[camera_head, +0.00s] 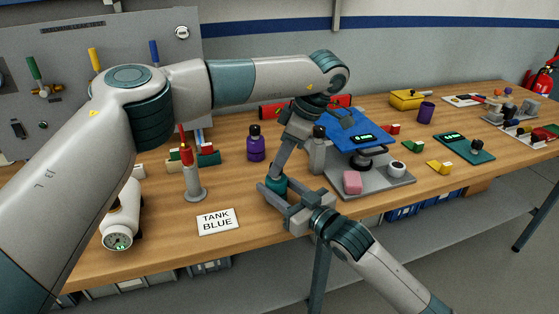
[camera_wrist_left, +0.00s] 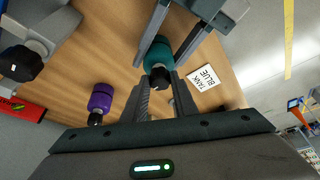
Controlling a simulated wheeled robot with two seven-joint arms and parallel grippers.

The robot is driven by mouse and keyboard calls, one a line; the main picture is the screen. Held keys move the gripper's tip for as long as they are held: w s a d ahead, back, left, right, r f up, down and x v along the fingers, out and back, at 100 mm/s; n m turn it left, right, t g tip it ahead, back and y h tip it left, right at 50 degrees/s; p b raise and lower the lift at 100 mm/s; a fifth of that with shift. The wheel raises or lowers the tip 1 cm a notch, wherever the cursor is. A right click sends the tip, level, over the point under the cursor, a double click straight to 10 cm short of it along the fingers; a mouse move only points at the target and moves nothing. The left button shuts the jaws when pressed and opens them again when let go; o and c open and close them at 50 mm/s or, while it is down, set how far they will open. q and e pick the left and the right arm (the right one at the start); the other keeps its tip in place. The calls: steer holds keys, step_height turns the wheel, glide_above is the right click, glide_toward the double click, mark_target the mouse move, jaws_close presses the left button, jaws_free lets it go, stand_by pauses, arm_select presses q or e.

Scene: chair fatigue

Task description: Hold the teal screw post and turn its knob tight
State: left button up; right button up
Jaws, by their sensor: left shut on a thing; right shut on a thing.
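The teal screw post (camera_head: 276,184) stands near the front of the wooden table and is partly hidden by my grippers in the head view. My right gripper (camera_head: 278,191), coming from the lower right, is shut around its teal body. The left wrist view shows the teal body (camera_wrist_left: 157,53) between the right gripper's fingers (camera_wrist_left: 160,42). Its black knob (camera_wrist_left: 160,77) faces the left wrist camera. My left gripper (camera_head: 284,168) reaches down over the post from above. Its fingers (camera_wrist_left: 162,88) are shut on the knob in the left wrist view.
A purple black-capped bottle (camera_head: 256,148) stands behind the post. A TANK BLUE card (camera_head: 217,221) lies left of it. A grey stand with a blue plate (camera_head: 357,131) is close on the right. A grey-and-red post (camera_head: 193,180) stands farther left.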

arm_select(q)
steer(key=shift+w+a+m, duration=0.1)
steer(key=shift+m, duration=0.2)
steer(key=o, duration=1.1)
steer(key=shift+r, duration=0.15)
steer(key=v, duration=1.1)
steer(key=shift+s+d+r, duration=0.25)
steer(key=shift+d+r, duration=0.05)
arm_select(e)
steer(key=o, duration=1.5)
steer(key=shift+o, duration=0.2)
